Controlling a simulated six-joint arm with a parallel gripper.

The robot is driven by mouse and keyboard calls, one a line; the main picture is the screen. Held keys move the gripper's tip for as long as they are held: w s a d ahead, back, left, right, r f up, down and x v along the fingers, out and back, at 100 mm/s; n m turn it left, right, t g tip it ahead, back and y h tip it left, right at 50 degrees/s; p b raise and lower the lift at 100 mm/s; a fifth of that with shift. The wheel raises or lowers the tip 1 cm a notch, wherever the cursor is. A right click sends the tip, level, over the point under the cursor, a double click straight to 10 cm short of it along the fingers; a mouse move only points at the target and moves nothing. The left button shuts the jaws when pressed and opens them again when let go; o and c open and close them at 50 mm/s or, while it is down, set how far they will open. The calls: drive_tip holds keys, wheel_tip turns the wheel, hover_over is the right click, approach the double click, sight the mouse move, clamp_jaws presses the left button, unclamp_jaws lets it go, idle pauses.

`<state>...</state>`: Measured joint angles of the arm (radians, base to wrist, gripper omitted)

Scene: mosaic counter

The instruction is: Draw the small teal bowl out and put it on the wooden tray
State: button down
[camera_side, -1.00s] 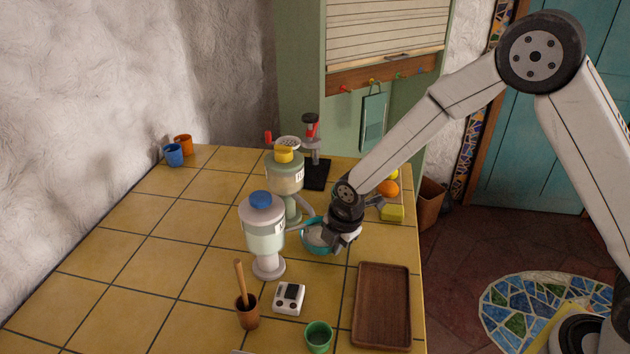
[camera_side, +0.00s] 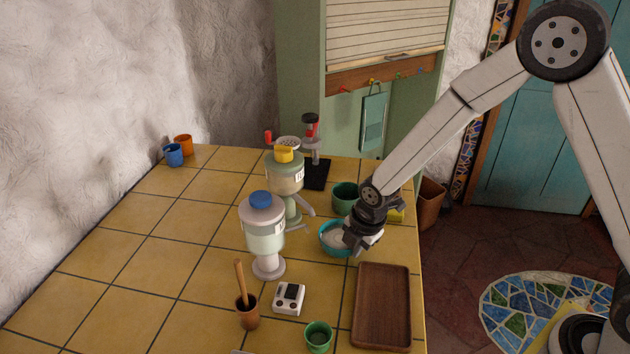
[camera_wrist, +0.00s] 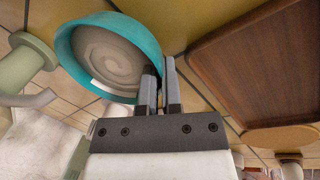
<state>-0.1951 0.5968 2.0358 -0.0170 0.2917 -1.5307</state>
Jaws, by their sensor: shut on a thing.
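The small teal bowl (camera_side: 329,245) has pale contents and is near the right side of the counter, in front of the dispensers. In the wrist view the bowl (camera_wrist: 66,50) is at upper left, with a pale swirled inside. My gripper (camera_side: 352,243) is at the bowl's right edge. In the wrist view my gripper (camera_wrist: 161,75) is shut on the bowl's rim, one finger on each side of the wall. The wooden tray (camera_side: 382,308) is empty and lies nearer the camera, right of the bowl. The tray also fills the right of the wrist view (camera_wrist: 260,65).
Two dispensers (camera_side: 264,234) (camera_side: 285,178) stand left of the bowl, their spouts close to it. A green bowl (camera_side: 344,198) is behind it. A white device (camera_side: 289,298), a brown cup with a stick (camera_side: 247,312) and a green cup (camera_side: 318,338) stand in front.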

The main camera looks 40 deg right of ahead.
drive_tip(key=c, duration=0.7)
unclamp_jaws()
drive_tip(key=shift+r, duration=0.2)
drive_tip(key=shift+v, duration=3.75)
drive_tip(key=s+d+m, duration=0.2)
drive_tip(key=s+m, duration=0.2)
drive_tip(key=m, duration=0.2)
drive_tip(key=s+d+m, duration=0.3)
drive_tip(key=s+m, duration=0.1)
drive_tip(key=m, duration=0.3)
drive_tip(key=s+d+r+m, duration=0.1)
drive_tip(key=s+d+m, duration=0.2)
drive_tip(key=m, duration=0.4)
drive_tip(key=shift+s, duration=0.8)
